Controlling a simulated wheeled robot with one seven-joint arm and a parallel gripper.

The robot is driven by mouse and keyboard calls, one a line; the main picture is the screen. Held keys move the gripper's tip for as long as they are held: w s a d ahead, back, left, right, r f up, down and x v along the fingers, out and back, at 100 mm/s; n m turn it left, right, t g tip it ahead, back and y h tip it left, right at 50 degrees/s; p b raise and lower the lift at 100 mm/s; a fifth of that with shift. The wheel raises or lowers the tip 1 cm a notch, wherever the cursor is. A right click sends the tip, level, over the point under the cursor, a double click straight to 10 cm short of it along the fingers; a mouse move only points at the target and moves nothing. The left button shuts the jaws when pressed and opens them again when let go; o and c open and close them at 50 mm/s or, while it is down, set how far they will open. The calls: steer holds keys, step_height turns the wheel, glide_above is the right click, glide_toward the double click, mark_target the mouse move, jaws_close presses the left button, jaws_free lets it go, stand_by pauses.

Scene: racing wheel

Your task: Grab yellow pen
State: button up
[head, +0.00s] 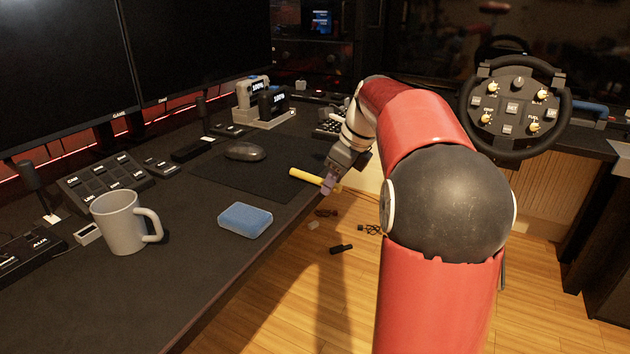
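The yellow pen (305,175) shows at the right edge of the black desk mat, close to the desk's front edge. Its left end points toward the mat, and a bit of yellow also shows right of the fingers. My gripper (329,184) is at the pen's right part, with a fingertip across it. The gripper is small and partly turned away, so I cannot tell whether its fingers are closed on the pen. I also cannot tell whether the pen rests on the desk or is raised.
A blue sponge (245,220) and grey mug (122,222) stand on the desk left of the pen. A mouse (245,151) lies on the mat (235,178). A charging dock (264,116) is behind. A racing wheel (514,106) stands at right. Small items lie on the floor.

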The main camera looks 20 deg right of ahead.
jaws_close()
stand_by(0.4)
steer(key=shift+r, duration=0.15)
step_height(320, 180, up, 20)
steer(key=p, duration=0.2)
steer(key=shift+p, duration=0.3)
